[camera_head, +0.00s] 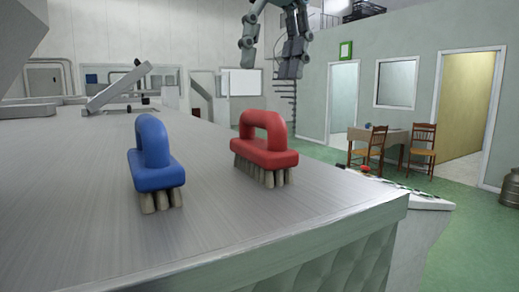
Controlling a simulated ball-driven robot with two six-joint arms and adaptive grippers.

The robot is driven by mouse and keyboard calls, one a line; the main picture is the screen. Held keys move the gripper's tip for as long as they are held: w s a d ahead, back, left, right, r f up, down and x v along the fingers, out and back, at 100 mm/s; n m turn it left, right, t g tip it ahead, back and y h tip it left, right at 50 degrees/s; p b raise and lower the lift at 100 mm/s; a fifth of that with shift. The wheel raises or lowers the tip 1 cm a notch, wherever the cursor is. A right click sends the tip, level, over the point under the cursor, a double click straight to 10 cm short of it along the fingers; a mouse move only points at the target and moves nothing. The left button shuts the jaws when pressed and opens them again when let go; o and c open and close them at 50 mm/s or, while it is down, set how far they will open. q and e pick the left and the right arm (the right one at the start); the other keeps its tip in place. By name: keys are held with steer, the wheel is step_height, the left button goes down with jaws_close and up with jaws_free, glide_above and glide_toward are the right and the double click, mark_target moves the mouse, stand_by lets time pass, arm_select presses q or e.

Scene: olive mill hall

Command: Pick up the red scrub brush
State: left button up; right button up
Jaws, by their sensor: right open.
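The red scrub brush (268,147) stands upright on the metal worktop (230,225), bristles down, with its looped handle on top. It is near the worktop's right edge. A blue scrub brush (155,160) of the same shape stands to its left, apart from it. My right gripper (269,68) hangs from the top of the view, above the red brush and clear of it. Its fingers are spread and nothing is between them. My left gripper is not in view.
A grey slanted bar (118,89) stands on the worktop's far left part. The worktop's front edge (300,242) runs along the bottom right. Beyond it, a wooden table (372,140) with chairs (423,146) stands on the green floor. The worktop around the brushes is clear.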

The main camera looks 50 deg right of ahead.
mark_target(260, 120)
steer(key=f, duration=0.1)
steer(key=a+f, duration=0.1)
steer(key=f, duration=0.1)
steer(key=shift+f+b, duration=0.2)
steer(key=shift+b, duration=0.2)
steer(key=shift+f, duration=0.35)
steer(key=f, duration=0.3)
steer(key=shift+w+a+f, duration=0.15)
steer(key=shift+a+f, duration=0.1)
steer(key=shift+a, duration=0.1)
steer(key=shift+a+f, duration=0.1)
steer(key=shift+f, duration=0.35)
steer(key=c, duration=0.5)
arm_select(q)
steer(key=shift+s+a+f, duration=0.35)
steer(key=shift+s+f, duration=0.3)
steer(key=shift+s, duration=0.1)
arm_select(e)
jaws_close()
